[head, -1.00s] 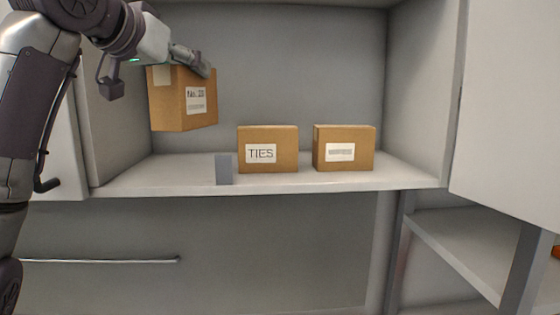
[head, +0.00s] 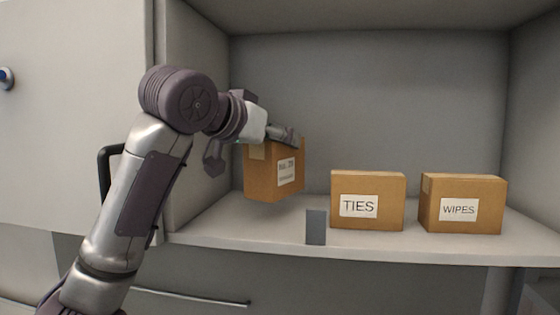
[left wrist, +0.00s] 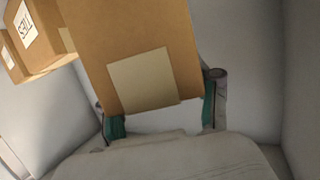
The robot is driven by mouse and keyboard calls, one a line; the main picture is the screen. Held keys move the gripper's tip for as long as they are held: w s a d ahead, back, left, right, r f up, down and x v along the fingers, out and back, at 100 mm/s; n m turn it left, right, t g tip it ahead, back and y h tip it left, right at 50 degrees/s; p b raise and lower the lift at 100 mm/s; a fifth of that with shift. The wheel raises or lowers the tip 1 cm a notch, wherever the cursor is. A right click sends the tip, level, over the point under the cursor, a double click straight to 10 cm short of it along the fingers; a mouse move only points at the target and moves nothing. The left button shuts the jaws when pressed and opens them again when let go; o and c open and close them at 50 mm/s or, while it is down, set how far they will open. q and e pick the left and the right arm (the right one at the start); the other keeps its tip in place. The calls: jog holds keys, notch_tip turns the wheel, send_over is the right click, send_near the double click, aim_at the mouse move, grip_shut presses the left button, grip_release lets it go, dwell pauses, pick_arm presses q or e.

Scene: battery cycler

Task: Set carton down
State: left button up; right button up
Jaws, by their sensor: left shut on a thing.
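The held carton (head: 262,178) is brown cardboard with a white label, whose small text is hard to read. My left gripper (head: 284,136) is shut on its top, and the carton hangs slightly tilted inside the cabinet at the left. Its bottom looks just above the shelf (head: 230,229); I cannot tell whether it touches. In the left wrist view the carton (left wrist: 130,35), with a pale tape patch, fills the space between the green-padded fingers (left wrist: 160,117). My right gripper is not in view.
A small grey block (head: 316,227) stands at the shelf's front edge, right of the held carton. Beyond it stand the TIES carton (head: 368,208) and the WIPES carton (head: 463,208). The cabinet's left wall (head: 195,120) is close to my left arm. Bare shelf lies under the held carton.

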aim_at(275, 165)
pick_arm(q)
jog(key=f, duration=0.2)
jog(key=w+f+p, duration=0.1)
jog(key=shift+f, duration=0.4)
jog(key=shift+s+f, duration=0.2)
jog(key=shift+f, duration=0.15)
jog(key=shift+s, duration=0.1)
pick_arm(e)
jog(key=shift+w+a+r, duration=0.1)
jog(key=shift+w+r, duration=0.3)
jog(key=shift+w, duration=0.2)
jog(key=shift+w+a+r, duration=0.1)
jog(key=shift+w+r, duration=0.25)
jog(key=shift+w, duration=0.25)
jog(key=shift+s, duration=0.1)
pick_arm(q)
jog(key=o, duration=1.3)
jog(key=shift+f, duration=0.15)
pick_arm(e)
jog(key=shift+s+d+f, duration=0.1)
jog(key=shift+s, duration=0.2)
